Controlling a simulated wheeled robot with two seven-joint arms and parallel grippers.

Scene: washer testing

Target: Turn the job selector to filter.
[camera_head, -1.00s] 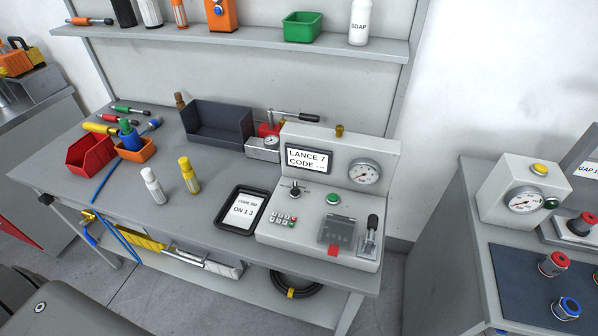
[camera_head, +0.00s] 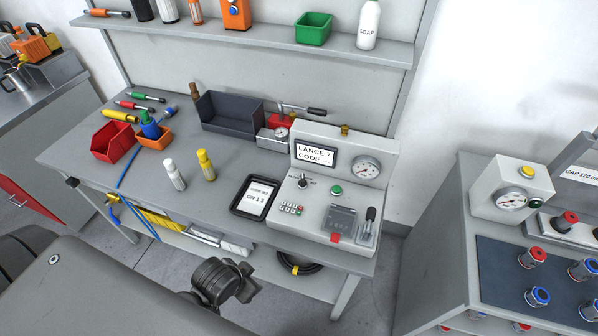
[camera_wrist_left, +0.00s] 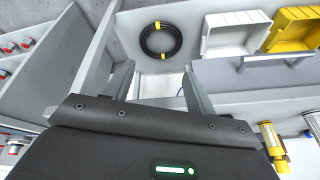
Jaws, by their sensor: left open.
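The job selector (camera_head: 303,181) is a small dark knob on the sloped top of the white tester (camera_head: 322,215), left of a green button (camera_head: 336,190). The markings around it are too small to read. The tester's screen (camera_head: 316,153) reads "LANCE 7 CODE" and a further part I cannot read. In the left wrist view, my left gripper (camera_wrist_left: 160,88) is open and empty, with its two fingers apart near the bench. The knob is not seen there. In the head view, a dark part of my arm shows at the bottom, below the bench front. My right gripper is out of view.
A gauge (camera_head: 366,169) and a lever (camera_head: 368,225) are on the tester. A coiled hose (camera_wrist_left: 160,40) lies under the bench.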

